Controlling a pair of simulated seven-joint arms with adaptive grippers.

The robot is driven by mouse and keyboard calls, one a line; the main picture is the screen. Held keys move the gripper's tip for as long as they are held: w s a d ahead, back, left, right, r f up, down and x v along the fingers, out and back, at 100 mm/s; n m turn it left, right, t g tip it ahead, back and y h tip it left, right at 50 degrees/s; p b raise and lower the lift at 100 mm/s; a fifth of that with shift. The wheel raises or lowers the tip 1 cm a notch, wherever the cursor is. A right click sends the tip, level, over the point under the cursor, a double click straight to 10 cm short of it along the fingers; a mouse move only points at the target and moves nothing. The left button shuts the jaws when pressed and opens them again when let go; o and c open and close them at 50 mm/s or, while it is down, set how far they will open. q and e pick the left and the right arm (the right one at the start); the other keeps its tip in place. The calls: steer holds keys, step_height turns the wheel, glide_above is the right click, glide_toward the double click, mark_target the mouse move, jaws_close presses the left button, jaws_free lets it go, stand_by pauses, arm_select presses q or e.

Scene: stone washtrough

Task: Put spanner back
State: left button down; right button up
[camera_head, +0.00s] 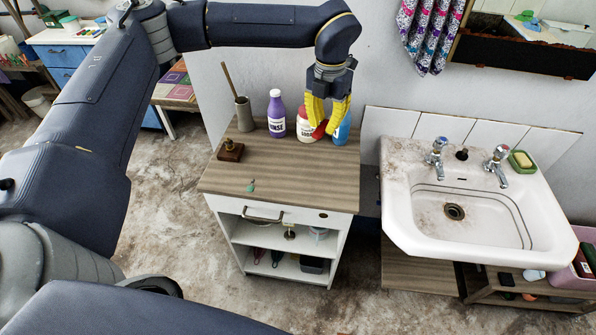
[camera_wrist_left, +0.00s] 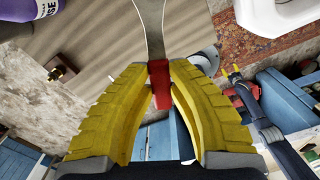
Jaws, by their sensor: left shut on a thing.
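My left gripper (camera_head: 326,126) is over the back right of the wooden cabinet top (camera_head: 305,178), among the bottles. Its yellow fingers are closed on a red piece (camera_head: 320,130). In the left wrist view the fingertips (camera_wrist_left: 160,72) pinch this red part, and a silver metal part (camera_wrist_left: 153,28) extends beyond it. I take this to be the spanner; its far end runs out of the picture. Its full shape is hidden in the head view.
A purple bottle (camera_head: 277,118), a white bottle (camera_head: 304,128) and a blue bottle (camera_head: 343,130) stand near the gripper. A grey holder (camera_head: 244,118) and a brass piece on a block (camera_head: 230,151) are left. The front of the top is mostly clear. A sink (camera_head: 425,215) is right.

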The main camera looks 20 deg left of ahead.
mark_target(316, 181)
arm_select(q)
steer(key=shift+s+a+f, duration=0.1)
steer(key=shift+s+a, duration=0.15)
steer(key=shift+s, duration=0.15)
steer(key=shift+s+a+f, duration=0.2)
steer(key=shift+f, duration=0.05)
step_height(316, 181, down, 19)
steer(key=shift+f, duration=0.2)
steer(key=shift+f, duration=0.15)
steer(key=c, duration=1.4)
jaws_free()
step_height(316, 181, up, 12)
steer(key=shift+r, duration=0.15)
